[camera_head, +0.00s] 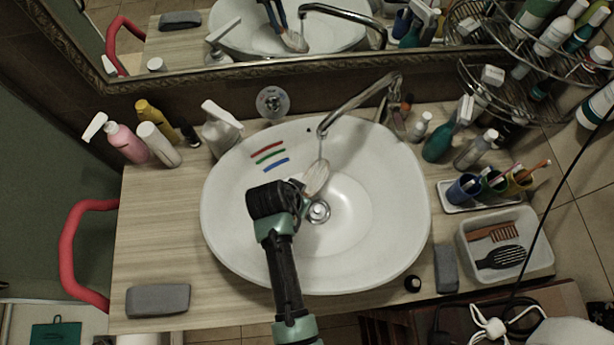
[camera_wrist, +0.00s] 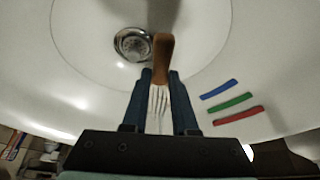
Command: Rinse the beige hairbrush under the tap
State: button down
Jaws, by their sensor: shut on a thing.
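The beige hairbrush (camera_head: 317,178) is held over the basin, its pale oval head under the tap's spout. My gripper (camera_head: 303,194) is shut on it, left of the drain. In the wrist view, a brown end of the hairbrush (camera_wrist: 163,50) sticks out beyond my gripper's fingers (camera_wrist: 162,82), with pale thin streaks between them. The curved metal tap (camera_head: 365,95) reaches over the basin from the back right. A faint thin line shows below its spout; I cannot tell clearly whether it is running water. The hairbrush's grip is partly hidden by my gripper.
The white basin (camera_head: 395,215) has a drain (camera_head: 318,211) and red, green and blue streaks on its back-left wall. Bottles (camera_head: 130,143) stand left, a soap dispenser (camera_head: 220,130) behind. A tray with a comb and black brush (camera_head: 500,257) stands right. The counter's front left is mostly clear.

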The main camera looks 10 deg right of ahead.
jog(key=shift+w+a, duration=0.1)
jog(key=shift+w+a, duration=0.3)
jog(key=shift+a, duration=0.1)
jog(key=shift+s, duration=0.1)
dwell(0.3)
jog(key=shift+s+d, duration=0.3)
jog(key=shift+d, duration=0.2)
jog(key=shift+s+a+p, duration=0.1)
jog(key=shift+p, duration=0.2)
jog(key=shift+s+a+p, duration=0.5)
jog(key=shift+s+a, duration=0.25)
jog(key=shift+s, duration=0.3)
jog(key=shift+s+a+p, duration=0.45)
jog(key=shift+s+a, duration=0.25)
jog(key=shift+s, duration=0.4)
jog(key=shift+s+a+p, duration=0.5)
jog(key=shift+s+a, duration=0.25)
jog(key=shift+s, duration=0.3)
